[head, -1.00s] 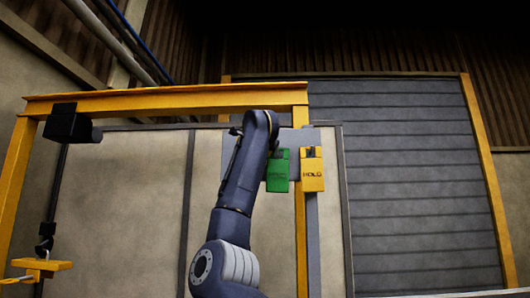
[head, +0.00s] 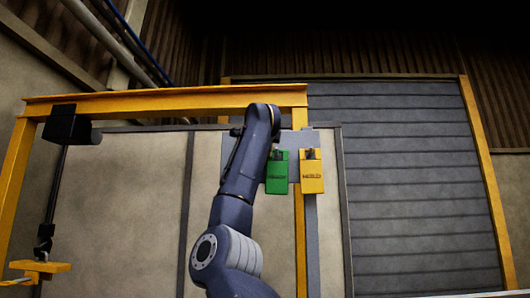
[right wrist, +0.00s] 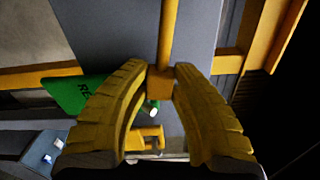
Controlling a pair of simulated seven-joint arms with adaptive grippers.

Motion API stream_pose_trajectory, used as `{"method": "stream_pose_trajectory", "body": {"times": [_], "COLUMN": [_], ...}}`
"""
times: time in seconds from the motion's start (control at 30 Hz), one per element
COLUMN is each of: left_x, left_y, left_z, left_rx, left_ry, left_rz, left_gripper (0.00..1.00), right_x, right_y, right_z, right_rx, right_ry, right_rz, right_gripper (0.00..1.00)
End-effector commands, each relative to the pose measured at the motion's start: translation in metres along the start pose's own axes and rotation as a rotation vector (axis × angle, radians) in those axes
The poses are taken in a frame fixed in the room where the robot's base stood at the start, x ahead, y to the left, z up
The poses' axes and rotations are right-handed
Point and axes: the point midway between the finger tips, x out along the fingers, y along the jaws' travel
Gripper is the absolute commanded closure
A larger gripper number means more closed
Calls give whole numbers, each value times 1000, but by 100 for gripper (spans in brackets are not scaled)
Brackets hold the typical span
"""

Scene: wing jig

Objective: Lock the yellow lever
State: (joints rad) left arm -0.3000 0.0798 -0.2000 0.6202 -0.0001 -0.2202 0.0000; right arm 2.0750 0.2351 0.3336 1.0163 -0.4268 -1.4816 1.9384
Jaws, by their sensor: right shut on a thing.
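In the right wrist view the yellow lever (right wrist: 168,40) is a thin rod with a small block (right wrist: 160,84) at its lower end. My right gripper (right wrist: 160,74) has its ridged yellow fingers shut on the lever at this block. In the head view one arm of mine reaches up in front of a grey panel; its gripper and the lever are hidden behind it. My left gripper is in neither current view.
A green tag (head: 277,174) and a yellow HOLD tag (head: 312,174) hang on the grey panel (head: 296,142). A yellow beam frame (head: 170,103) spans above. A dark clamp-like fitting (head: 70,126) hangs at the left. A grey slatted shutter (head: 420,190) stands behind.

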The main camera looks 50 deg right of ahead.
Motion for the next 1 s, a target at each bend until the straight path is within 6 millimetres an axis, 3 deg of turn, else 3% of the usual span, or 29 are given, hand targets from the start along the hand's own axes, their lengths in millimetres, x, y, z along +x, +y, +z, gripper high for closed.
{"method": "stream_pose_trajectory", "body": {"times": [0.2,0.57,0.6,0.7,0.77,1.0], "left_x": [0,0,0,0,0,0], "left_y": [0,0,0,0,0,0], "left_z": [0,0,0,0,0,0], "left_rx": [0,0,0,0,0,0], "left_ry": [0,0,0,0,0,0], "left_rz": [0,0,0,0,0,0], "left_gripper": [56,56,56,56,56,56], "right_x": [0,0,0,0,0,0], "right_y": [-11,-12,-12,-12,-12,-12], "right_z": [1,0,0,0,0,0], "right_rx": [-109,-124,-124,-124,-124,-124], "right_ry": [-2,-1,-1,-1,-1,0], "right_rz": [-1,-1,-1,-1,-1,0], "right_gripper": [100,100,70,59,52,51]}}
